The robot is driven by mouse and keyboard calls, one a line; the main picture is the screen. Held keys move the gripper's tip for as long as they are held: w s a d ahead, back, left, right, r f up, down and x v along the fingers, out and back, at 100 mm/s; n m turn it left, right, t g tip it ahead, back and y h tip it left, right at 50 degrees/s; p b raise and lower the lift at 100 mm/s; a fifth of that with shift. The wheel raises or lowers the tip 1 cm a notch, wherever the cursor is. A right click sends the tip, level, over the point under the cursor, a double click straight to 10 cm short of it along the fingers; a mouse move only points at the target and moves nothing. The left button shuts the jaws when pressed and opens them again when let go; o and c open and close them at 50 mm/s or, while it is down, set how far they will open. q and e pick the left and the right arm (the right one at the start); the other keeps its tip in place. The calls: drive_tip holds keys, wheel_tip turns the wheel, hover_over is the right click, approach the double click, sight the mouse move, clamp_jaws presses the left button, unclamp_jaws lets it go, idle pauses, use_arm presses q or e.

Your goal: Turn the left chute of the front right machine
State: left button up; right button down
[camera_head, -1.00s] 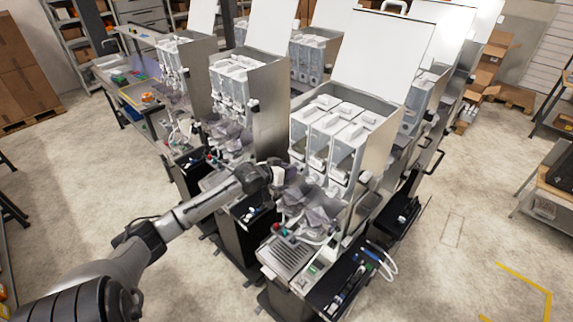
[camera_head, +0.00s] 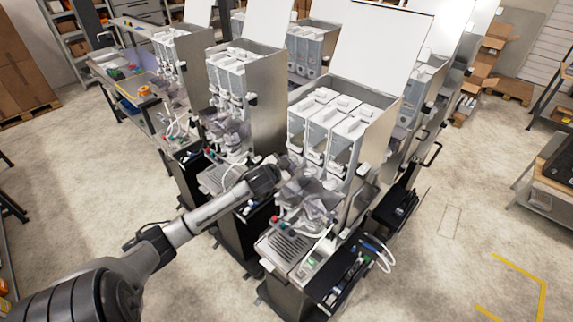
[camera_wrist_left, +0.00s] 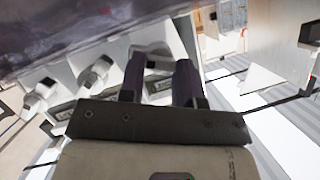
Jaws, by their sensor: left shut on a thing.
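The front right machine (camera_head: 362,185) has a steel housing, an open white lid and a row of clear-fronted canisters (camera_head: 325,140). My left arm reaches in from the left. My left gripper (camera_head: 285,170) is at the left front of this machine, just below the leftmost canister. In the left wrist view, its two dark fingers (camera_wrist_left: 161,82) are shut on a white part between them, which appears to be the left chute (camera_wrist_left: 158,62). Other white chutes (camera_wrist_left: 97,73) show to the left there. The gripper hides most of the held chute in the head view. My right gripper is not in view.
Smoky transparent cups (camera_head: 308,198) sit below the canisters, above a drip grille (camera_head: 287,246). A similar machine (camera_head: 245,105) stands close to the left. Pale hoses (camera_head: 384,258) hang at the front right.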

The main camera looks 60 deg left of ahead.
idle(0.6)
use_arm(q)
drive_tip(key=o, duration=0.9)
drive_tip(key=shift+b+v, duration=1.6)
drive_tip(key=shift+v, duration=5.3)
drive_tip(key=shift+d+f, duration=0.1)
drive_tip(key=shift+d, duration=0.05)
